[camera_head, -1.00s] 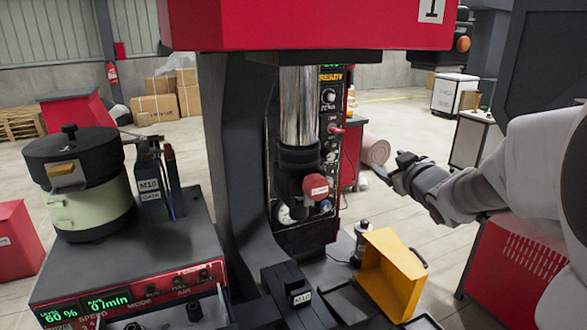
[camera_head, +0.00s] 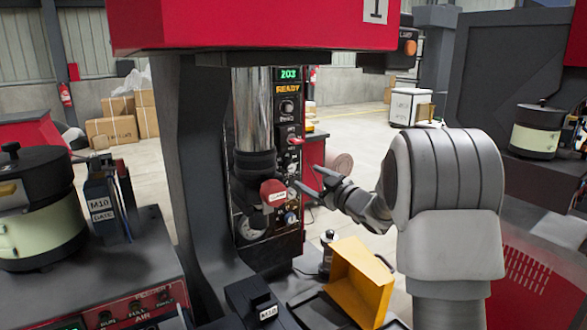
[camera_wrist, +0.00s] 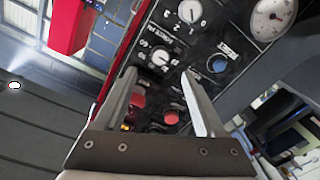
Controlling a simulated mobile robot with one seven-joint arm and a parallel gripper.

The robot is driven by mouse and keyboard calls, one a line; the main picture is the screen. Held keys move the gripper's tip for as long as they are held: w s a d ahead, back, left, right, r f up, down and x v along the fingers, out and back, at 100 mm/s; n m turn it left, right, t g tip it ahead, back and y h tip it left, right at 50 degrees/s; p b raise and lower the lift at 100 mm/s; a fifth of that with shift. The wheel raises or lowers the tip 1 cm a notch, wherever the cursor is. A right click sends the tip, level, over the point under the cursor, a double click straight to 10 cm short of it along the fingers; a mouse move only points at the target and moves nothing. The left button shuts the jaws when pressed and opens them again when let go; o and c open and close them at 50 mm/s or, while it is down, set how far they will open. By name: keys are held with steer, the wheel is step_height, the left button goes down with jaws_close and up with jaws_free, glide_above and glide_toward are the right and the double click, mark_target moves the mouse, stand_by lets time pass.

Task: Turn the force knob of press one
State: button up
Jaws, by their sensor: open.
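Press one stands in the head view with a dark control panel (camera_head: 288,125) on its right side, with a green "203" and "READY" lit at the top. A round pale-faced knob (camera_head: 287,107) sits below READY; its label is too small to read. The wrist view shows the panel tilted, with one dial knob (camera_wrist: 160,57) framed between my fingertips and another dial knob (camera_wrist: 190,11) beyond. I cannot tell which is the force knob. My gripper (camera_head: 303,176) is open and empty, pointing at the panel's lower part; contact cannot be told.
A red-capped part (camera_head: 273,193) of the press juts out left of my fingertips. In the wrist view a blue button (camera_wrist: 218,63), red buttons (camera_wrist: 138,99) and a gauge (camera_wrist: 270,17) are close by. A yellow bin (camera_head: 358,285) stands below my gripper.

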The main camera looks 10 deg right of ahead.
mark_target(292, 168)
steer(key=x, duration=0.8)
steer(key=shift+w+a+p, duration=0.15)
steer(key=shift+w+p, duration=0.05)
steer(key=shift+p, duration=0.2)
steer(key=shift+c, duration=0.2)
jaws_close()
